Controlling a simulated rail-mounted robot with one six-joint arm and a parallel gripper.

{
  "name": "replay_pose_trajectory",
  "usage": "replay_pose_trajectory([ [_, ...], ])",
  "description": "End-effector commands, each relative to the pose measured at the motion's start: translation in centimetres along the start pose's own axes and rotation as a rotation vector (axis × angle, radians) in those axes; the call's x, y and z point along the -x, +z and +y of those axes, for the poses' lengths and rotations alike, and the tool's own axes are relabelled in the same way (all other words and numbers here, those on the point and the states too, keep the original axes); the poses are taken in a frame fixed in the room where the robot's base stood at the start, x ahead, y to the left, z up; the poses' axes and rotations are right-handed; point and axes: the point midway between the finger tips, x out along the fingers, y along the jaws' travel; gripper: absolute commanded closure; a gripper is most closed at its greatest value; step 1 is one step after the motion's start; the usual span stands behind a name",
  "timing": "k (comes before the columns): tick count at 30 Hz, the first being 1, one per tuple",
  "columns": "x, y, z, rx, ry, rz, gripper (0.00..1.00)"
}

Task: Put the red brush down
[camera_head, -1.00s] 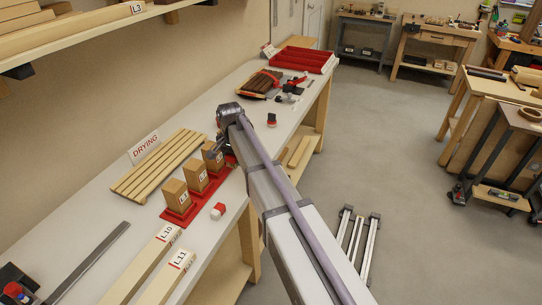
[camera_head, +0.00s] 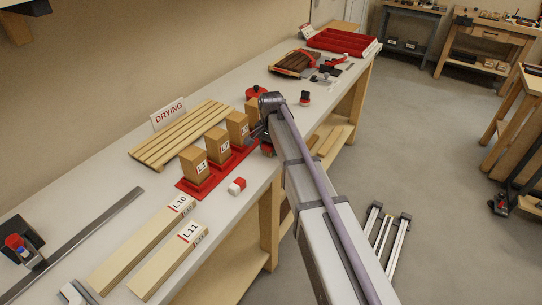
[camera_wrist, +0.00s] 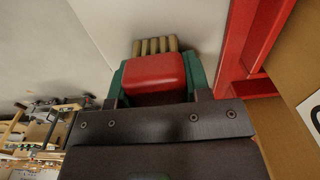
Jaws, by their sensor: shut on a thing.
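My gripper (camera_head: 266,146) is over the near edge of the white bench, beside the red holder with wooden blocks. In the wrist view my gripper (camera_wrist: 155,88) is shut on the red brush (camera_wrist: 155,72), whose red rounded body lies between the green finger pads. A pale ridged piece (camera_wrist: 155,46) shows just beyond the red body; I cannot tell whether it is bristles. In the head view the arm mostly hides the brush. The slatted drying rack (camera_head: 180,136) lies on the bench behind the blocks, with a DRYING sign (camera_head: 168,114). No parts lie on its slats.
The red holder (camera_head: 200,190) carries labelled wooden blocks (camera_head: 194,165); its red edge shows close in the wrist view (camera_wrist: 245,45). A red-and-white item (camera_head: 237,186) and boards L10 (camera_head: 140,243) and L11 (camera_head: 168,262) lie in front. Red trays (camera_head: 342,42) stand far right.

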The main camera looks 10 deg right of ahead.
Motion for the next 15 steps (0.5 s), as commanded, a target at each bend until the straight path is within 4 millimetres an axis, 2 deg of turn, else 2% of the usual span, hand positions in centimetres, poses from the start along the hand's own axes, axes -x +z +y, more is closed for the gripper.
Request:
replay_pose_trajectory([
  [1, -0.59, 0.00, 0.00, 0.000, 0.000, 0.000, 0.78],
  [6, -0.15, 0.00, 0.00, 0.000, 0.000, 0.000, 0.78],
  [10, -0.63, 0.00, 0.00, 0.000, 0.000, 0.000, 0.78],
  [11, -0.60, 0.01, 0.00, 0.000, 0.000, 0.000, 0.55],
  [15, -0.47, 0.01, 0.01, 0.000, 0.000, 0.000, 0.42],
])
